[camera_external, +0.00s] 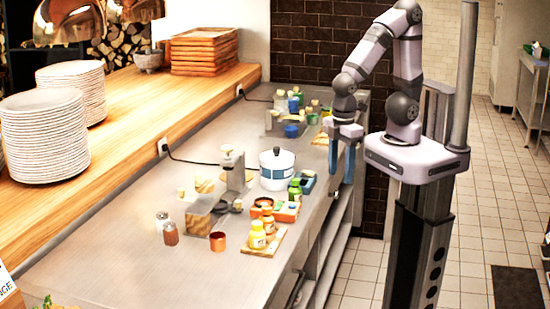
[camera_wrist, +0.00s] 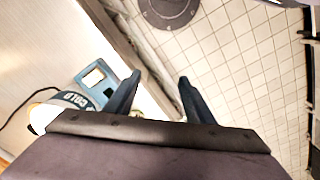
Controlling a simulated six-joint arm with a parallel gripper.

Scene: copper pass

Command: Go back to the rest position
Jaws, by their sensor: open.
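My gripper (camera_external: 346,158) hangs near the right edge of the steel counter in the external view, with its fingers pointing down. In the wrist view my gripper (camera_wrist: 157,98) has its two dark fingers apart, with nothing between them. The counter edge and tiled floor (camera_wrist: 240,60) show beyond the fingers. A white pot with a blue band (camera_external: 277,168) stands on the counter to the left of the gripper. Part of a white and dark-blue round thing (camera_wrist: 62,105) shows at the lower left of the wrist view.
Several bottles (camera_external: 258,234), a copper cup (camera_external: 218,241) and shakers (camera_external: 170,232) stand nearer the front. Plate stacks (camera_external: 45,137) stand on the wooden shelf. The front counter is largely clear.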

